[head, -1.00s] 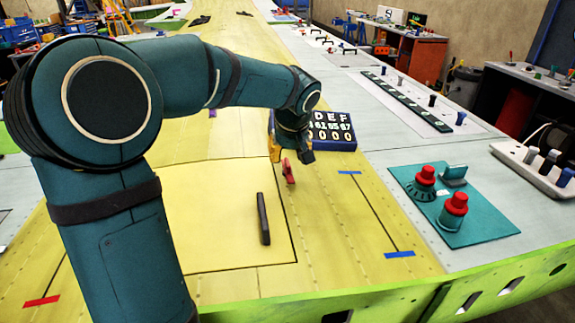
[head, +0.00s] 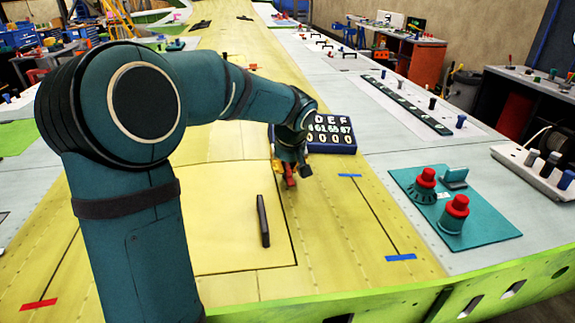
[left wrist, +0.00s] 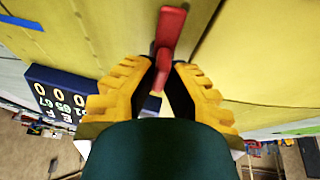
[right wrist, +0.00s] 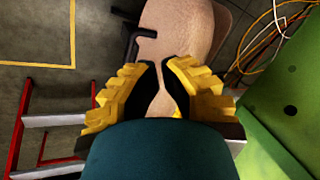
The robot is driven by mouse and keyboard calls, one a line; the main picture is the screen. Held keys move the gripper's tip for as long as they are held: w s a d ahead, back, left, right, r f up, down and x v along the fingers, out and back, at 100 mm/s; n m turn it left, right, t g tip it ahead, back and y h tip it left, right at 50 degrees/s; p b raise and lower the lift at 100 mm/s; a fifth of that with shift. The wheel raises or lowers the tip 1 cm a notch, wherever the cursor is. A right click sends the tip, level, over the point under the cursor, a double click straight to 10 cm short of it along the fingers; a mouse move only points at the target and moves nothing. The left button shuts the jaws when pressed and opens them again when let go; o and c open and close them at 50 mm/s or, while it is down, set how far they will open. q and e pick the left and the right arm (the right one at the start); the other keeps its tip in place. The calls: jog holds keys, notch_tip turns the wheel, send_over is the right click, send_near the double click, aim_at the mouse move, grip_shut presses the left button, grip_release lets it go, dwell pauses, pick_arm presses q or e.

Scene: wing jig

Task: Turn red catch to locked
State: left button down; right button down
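The red catch (head: 290,174) sits on the yellow wing skin, just in front of the dark blue number block. In the left wrist view the red catch (left wrist: 169,28) runs from the top edge down between the fingertips. My left gripper (head: 293,168) is over it, pointing down, and partly hides it in the head view. In the left wrist view my left gripper (left wrist: 164,75) is partly open, with one dark pad on each side of the catch; contact cannot be told. My right gripper (right wrist: 161,75) is partly open and empty, away from the wing.
The number block (head: 330,138) stands close beside the left gripper. A black bar handle (head: 263,221) lies nearer on the yellow panel. A teal plate (head: 480,228) with red-topped knobs is at the right. A green edge (right wrist: 290,100) is right of my right gripper.

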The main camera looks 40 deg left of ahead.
pick_arm(q)
jog(key=shift+m, duration=0.4)
jog(key=m+h, duration=0.1)
jog(key=m, duration=0.1)
jog(key=m+t, duration=0.1)
jog(key=m, duration=0.1)
jog(key=shift+s+a+m+h+p, duration=0.1)
jog(key=shift+s+m+h+p, duration=0.05)
jog(key=shift+m+h+p, duration=0.2)
jog(key=m+h, duration=0.1)
jog(key=m, duration=0.1)
jog(key=shift+f+m+t, duration=0.1)
jog(key=shift+m+t, duration=0.2)
jog(key=shift+m, duration=0.05)
jog(key=m+h+b, duration=0.1)
jog(key=m+h, duration=0.1)
jog(key=m, duration=0.3)
jog(key=shift+a+f+b, duration=0.1)
jog(key=shift+b, duration=0.2)
jog(key=m+h, duration=0.1)
jog(key=m, duration=0.1)
jog(key=m+g+b, duration=0.1)
jog(key=m, duration=0.1)
jog(key=shift+h, duration=0.35)
jog(key=shift+m, duration=0.5)
jog(key=c, duration=1)
grip_release()
